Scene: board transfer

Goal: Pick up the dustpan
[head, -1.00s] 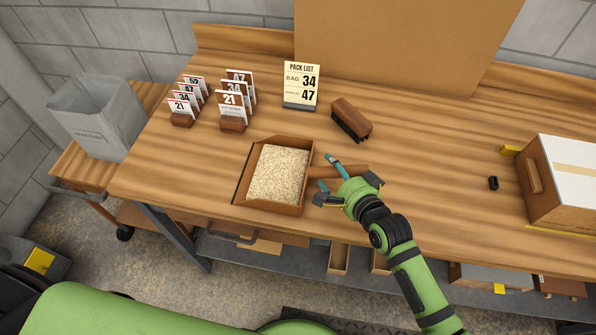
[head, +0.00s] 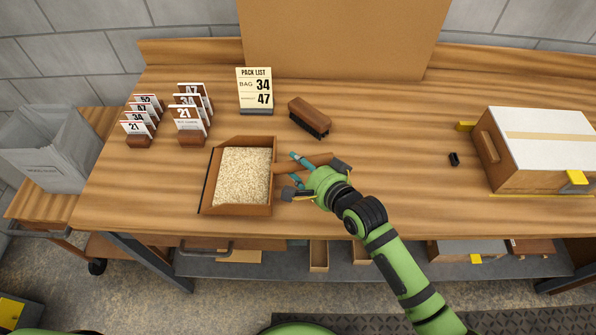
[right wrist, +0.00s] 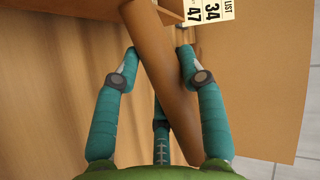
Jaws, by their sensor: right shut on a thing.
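The dustpan (head: 208,184) is a brown wooden pan on the workbench, full of pale granules (head: 243,176). Its round handle (head: 303,163) points right. My right gripper (head: 294,173) is shut on the handle. In the right wrist view the handle (right wrist: 160,70) runs slantwise between the teal fingers (right wrist: 158,75), and part of the pan shows at the top. I cannot tell whether the pan is lifted off the bench. My left gripper is not in view.
A brush (head: 310,117) lies behind the handle. A pack list card (head: 255,90) and numbered card holders (head: 190,120) stand at the back left. A grey bin (head: 55,150) is at the far left. A box (head: 545,150) stands at the right. The bench between gripper and box is mostly clear.

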